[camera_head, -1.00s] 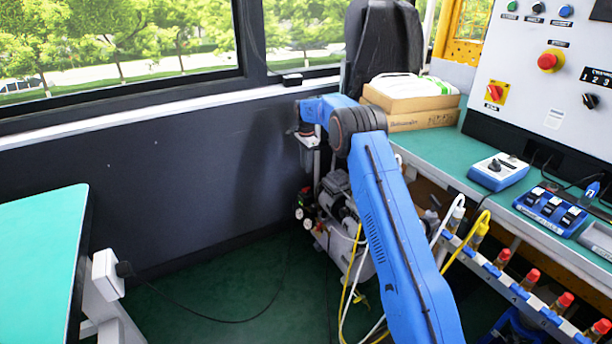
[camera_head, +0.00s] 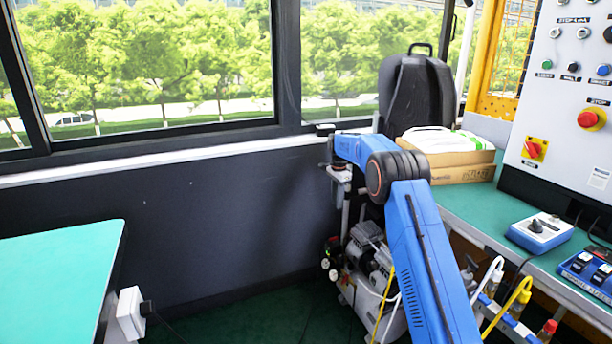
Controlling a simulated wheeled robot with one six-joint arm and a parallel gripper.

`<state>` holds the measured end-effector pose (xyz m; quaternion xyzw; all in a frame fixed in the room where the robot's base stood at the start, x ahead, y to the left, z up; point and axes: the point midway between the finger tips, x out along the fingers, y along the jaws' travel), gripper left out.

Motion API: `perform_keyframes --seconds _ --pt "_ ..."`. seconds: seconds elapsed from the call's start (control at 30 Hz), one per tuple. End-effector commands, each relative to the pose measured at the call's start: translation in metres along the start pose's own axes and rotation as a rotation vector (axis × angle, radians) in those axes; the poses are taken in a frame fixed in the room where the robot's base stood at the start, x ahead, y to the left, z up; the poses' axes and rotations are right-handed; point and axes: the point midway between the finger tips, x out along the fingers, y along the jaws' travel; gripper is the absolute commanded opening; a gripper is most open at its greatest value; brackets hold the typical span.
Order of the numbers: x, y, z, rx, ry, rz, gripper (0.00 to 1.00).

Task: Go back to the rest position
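My blue arm rises from the bottom right to a dark elbow joint, and its forearm runs left toward the wall below the window. The wrist end, with my gripper (camera_head: 339,173), points down near the grey wall. The fingers are too small and unclear to tell whether they are open or shut. I see nothing clearly held. Below the wrist stands a compressor-like machine (camera_head: 368,252) with gauges and hoses, partly hidden by my arm.
A green-topped bench (camera_head: 480,205) on the right carries boxes (camera_head: 455,172) and a small control box (camera_head: 540,232). A control panel (camera_head: 570,130) is at far right. A green table (camera_head: 55,275) is at left. Floor between is clear.

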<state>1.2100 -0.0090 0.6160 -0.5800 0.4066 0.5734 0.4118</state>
Motion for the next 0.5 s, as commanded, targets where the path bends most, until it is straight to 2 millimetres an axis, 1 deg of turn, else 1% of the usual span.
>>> perform_keyframes --seconds 0.03,0.2,0.37,0.5 --pt "-0.017 0.009 0.001 -0.017 0.003 -0.01 0.27" --pt "-0.066 0.042 0.006 -0.099 0.012 -0.035 0.27" --pt "-0.107 0.078 0.013 -0.178 0.023 -0.059 0.27" --pt "-0.14 0.113 0.021 -0.246 0.034 -0.077 0.27"
